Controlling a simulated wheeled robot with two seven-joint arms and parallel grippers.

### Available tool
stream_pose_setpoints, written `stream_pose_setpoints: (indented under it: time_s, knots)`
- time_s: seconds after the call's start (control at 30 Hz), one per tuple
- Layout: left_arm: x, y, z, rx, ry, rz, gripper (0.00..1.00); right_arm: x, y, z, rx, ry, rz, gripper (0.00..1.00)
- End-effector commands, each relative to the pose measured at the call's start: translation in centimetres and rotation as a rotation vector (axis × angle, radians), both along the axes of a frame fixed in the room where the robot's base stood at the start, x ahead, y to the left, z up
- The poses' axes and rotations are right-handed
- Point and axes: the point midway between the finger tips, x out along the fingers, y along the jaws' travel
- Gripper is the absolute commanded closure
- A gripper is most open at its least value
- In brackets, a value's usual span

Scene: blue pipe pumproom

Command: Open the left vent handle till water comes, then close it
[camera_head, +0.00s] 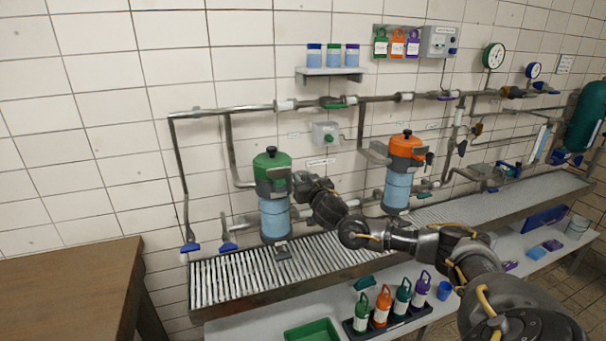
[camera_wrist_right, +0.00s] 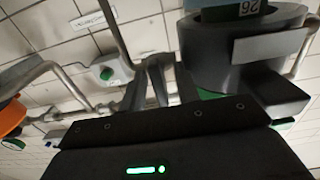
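The left filter housing has a green head (camera_head: 272,172) with a black knob on top (camera_head: 271,151) and a clear blue bowl (camera_head: 275,216) below. My right gripper (camera_head: 302,183) is at the right side of this head, its arm coming in from the right. In the right wrist view, the dark head (camera_wrist_right: 240,50) fills the upper right, close beside the fingers (camera_wrist_right: 158,84). A small green part (camera_wrist_right: 208,95) shows behind the gripper body. The vent handle is not clearly seen, and contact cannot be told. No water is seen flowing. My left gripper is not in view.
An orange-headed housing (camera_head: 406,146) stands to the right. A wooden table (camera_head: 70,290) is at left. Bottles in a rack (camera_head: 382,310) and a green tray (camera_head: 312,331) lie in front.

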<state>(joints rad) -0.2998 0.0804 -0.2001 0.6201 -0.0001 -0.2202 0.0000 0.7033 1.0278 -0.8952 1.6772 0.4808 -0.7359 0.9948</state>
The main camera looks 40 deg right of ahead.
Motion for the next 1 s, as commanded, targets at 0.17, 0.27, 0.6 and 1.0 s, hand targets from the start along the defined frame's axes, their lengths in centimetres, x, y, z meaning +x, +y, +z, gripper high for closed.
stream_pose_setpoints:
  time_s: [0.17, 0.27, 0.6, 1.0]
  knots:
    - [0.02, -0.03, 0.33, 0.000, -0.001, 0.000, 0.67, 0.87, -0.26, -0.01, 0.000, 0.001, 0.001, 0.68]
    - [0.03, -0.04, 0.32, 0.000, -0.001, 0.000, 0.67, 0.95, -0.29, -0.05, 0.000, 0.001, 0.001, 0.68]
    - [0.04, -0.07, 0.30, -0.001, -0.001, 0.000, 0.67, 0.91, -0.30, -0.08, 0.000, 0.001, 0.001, 0.90]
    - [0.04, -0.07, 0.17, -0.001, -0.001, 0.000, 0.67, 0.87, -0.32, -0.18, -0.018, 0.008, 0.000, 1.00]
